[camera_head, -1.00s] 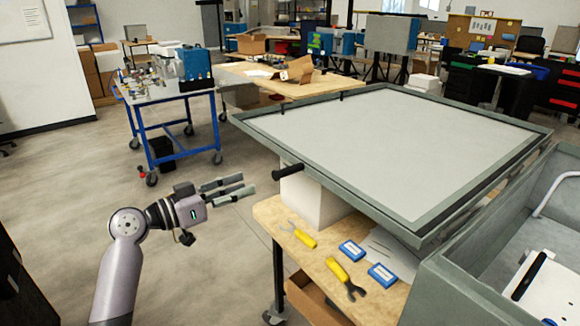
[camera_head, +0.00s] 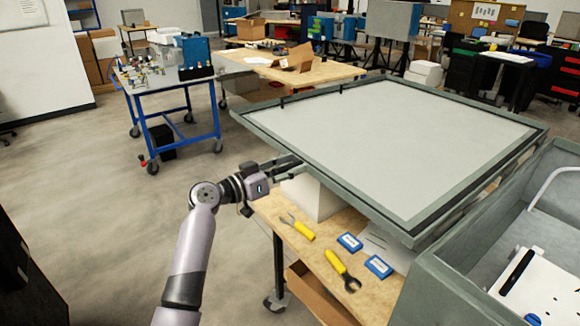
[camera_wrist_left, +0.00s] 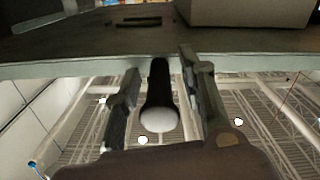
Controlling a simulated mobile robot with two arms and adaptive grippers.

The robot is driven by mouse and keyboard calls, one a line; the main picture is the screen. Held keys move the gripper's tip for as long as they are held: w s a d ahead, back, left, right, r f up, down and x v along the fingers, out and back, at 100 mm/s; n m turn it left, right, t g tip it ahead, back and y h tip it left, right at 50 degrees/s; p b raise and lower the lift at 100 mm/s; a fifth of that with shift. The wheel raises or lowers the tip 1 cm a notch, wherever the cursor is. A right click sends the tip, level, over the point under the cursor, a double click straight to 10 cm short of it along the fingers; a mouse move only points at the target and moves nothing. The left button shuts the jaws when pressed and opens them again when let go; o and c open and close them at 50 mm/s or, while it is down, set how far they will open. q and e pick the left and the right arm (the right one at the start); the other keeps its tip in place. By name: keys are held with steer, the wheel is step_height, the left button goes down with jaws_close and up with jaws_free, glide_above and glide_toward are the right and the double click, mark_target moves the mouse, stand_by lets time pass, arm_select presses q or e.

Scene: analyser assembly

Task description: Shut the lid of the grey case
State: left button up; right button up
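The grey case (camera_head: 432,285) stands open at the lower right in the head view. Its lid (camera_head: 400,140) is swung open and lies nearly flat to the left of it, above a wooden table. In the left wrist view the black handle (camera_wrist_left: 158,90) sticks out from the lid's edge (camera_wrist_left: 70,72). My left gripper (camera_head: 298,162) is at the lid's near left edge and hides the handle in the head view. In the left wrist view its fingers (camera_wrist_left: 162,95) stand either side of the handle, with gaps visible. My right gripper is not in view.
A white block (camera_head: 312,197) is under the lid on the wooden table (camera_head: 315,245). Yellow-handled tools (camera_head: 337,262) and blue boxes (camera_head: 378,266) lie on the table. A blue-framed cart (camera_head: 165,90) stands at the back left. The floor to the left is free.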

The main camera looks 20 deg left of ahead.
arm_select(q)
jaws_close()
stand_by(0.3)
stand_by(0.5)
